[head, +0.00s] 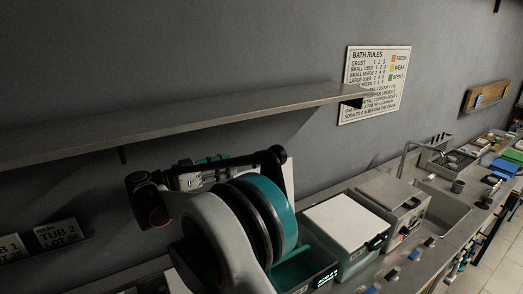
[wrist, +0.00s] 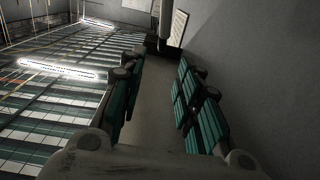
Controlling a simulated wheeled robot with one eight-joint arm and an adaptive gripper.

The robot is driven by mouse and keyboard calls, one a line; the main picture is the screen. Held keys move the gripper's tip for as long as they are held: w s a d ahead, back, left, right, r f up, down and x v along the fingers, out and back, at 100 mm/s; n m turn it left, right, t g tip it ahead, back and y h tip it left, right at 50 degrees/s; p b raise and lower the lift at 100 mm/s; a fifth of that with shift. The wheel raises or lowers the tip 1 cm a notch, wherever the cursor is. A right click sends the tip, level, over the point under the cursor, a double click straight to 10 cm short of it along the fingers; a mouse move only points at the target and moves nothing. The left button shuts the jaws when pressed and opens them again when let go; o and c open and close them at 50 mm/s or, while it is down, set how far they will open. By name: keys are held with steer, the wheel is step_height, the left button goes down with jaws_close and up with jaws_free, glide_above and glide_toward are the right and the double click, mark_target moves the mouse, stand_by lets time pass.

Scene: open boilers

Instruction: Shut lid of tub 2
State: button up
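A wall label reading TUB 2 (head: 57,234) hangs at the lower left of the head view. The tub under it is mostly out of frame or behind my arm, so I cannot tell how its lid stands. A pale upright panel (head: 289,182) shows partly behind my arm; it may be a raised lid. My gripper (head: 212,172) is up in front of the wall, below the shelf. In the wrist view my gripper (wrist: 163,78) has its teal-padded fingers spread, with nothing between them.
A long metal shelf (head: 190,118) juts from the wall above my gripper. To the right stand a tub with a shut white lid (head: 345,222), a grey metal box (head: 393,194) and a sink (head: 446,208). A Bath Rules sign (head: 374,82) hangs on the wall.

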mark_target(254, 158)
steer(key=p+x, duration=0.1)
steer(key=x, duration=1.2)
steer(key=shift+w, duration=0.1)
jaws_close()
